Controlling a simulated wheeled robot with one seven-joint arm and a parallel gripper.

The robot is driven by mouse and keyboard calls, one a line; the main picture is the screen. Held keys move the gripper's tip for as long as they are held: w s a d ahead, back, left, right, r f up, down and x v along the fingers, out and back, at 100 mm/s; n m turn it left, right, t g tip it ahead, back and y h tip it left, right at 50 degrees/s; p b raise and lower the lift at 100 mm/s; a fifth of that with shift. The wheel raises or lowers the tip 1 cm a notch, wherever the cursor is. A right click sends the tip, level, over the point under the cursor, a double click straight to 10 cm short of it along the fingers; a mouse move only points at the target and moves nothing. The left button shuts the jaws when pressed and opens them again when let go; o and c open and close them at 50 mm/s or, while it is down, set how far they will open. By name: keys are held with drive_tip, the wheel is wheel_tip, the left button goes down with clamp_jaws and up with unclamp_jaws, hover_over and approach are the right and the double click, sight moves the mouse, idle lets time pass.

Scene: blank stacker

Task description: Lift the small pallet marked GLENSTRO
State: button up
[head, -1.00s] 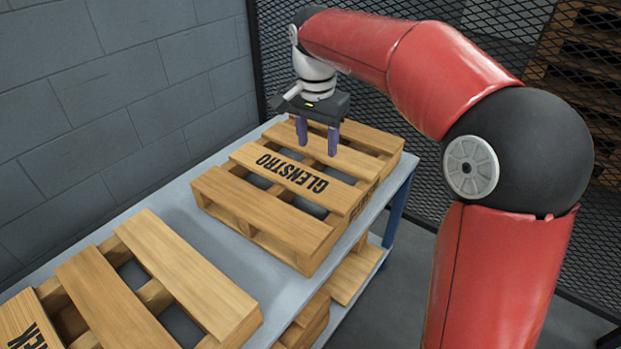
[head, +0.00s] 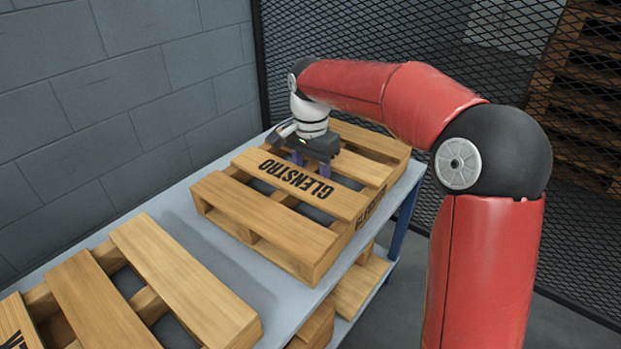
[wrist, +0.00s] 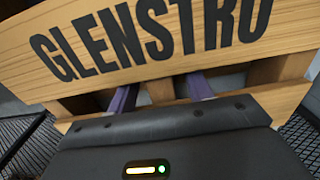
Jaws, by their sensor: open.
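The small wooden pallet marked GLENSTRO (head: 265,215) lies flat on the grey bench top. Its lettered middle slat (head: 345,203) reads GLENSTRO, and the slat fills the upper part of the wrist view (wrist: 190,75). My gripper (head: 310,160) is low over the pallet, just behind the lettered slat. In the wrist view its two purple fingers (wrist: 162,95) stand apart, reaching down past the slat's edge near a wooden block. The gripper is open. The fingertips are hidden by the slat, so I cannot tell whether they touch wood.
Another pallet (head: 185,280) lies on the bench (head: 215,253) at front left, with a gap of bare top between. A lower shelf holds more wood (head: 358,290). A block wall (head: 130,90) stands left and a mesh fence (head: 400,45) behind.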

clamp_jaws()
drive_tip(key=shift+r, duration=0.15)
